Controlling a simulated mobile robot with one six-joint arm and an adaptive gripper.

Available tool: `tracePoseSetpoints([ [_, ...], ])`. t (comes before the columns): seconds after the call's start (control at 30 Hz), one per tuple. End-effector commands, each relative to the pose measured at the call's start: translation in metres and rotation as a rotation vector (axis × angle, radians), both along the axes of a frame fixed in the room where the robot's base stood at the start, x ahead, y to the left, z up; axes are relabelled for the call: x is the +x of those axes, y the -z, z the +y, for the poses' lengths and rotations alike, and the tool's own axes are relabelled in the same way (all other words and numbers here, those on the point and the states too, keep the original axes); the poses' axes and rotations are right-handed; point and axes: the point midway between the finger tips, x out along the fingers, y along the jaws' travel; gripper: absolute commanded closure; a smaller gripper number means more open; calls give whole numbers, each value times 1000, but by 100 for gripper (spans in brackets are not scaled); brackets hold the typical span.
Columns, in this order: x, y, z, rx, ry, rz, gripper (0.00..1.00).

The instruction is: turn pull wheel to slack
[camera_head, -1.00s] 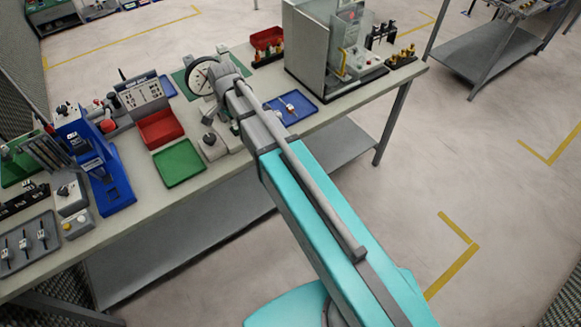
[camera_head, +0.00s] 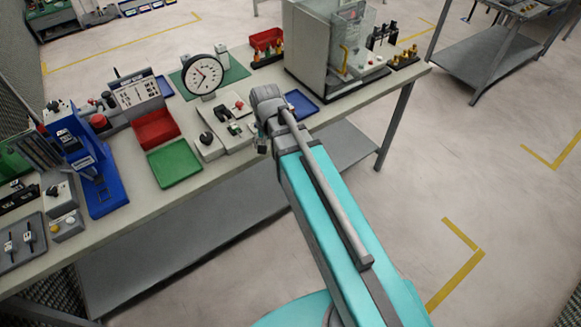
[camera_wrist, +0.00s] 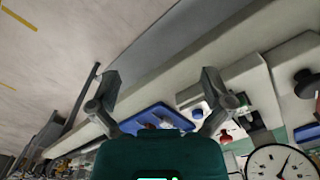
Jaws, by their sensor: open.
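A grey block with a round black knob (camera_head: 207,138), which may be the pull wheel, stands near the front edge of the bench. The knob also shows at the right edge of the wrist view (camera_wrist: 305,83). Beside it is a grey fixture (camera_head: 235,112) with red, green and black parts. A white round dial gauge (camera_head: 203,73) with a black rim stands behind; the wrist view shows part of it (camera_wrist: 280,162). My gripper (camera_wrist: 160,78) is open and empty, its fingers wide apart. It is apart from the knob, to its right, near the bench's front edge.
A green tray (camera_head: 175,163) and a red tray (camera_head: 156,128) lie left of the knob block. A blue tray (camera_head: 302,105) lies right of the fixture, partly behind my arm. A clear-sided enclosure (camera_head: 335,45) stands at the right. The floor before the bench is open.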

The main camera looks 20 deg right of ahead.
Motion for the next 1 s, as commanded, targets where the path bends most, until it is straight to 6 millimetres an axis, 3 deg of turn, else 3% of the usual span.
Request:
tracePoseSetpoints([
  [0.5,-49,30,-41,0,-250,0,0],
  [1.0,-58,34,-48,0,-310,0,0],
])
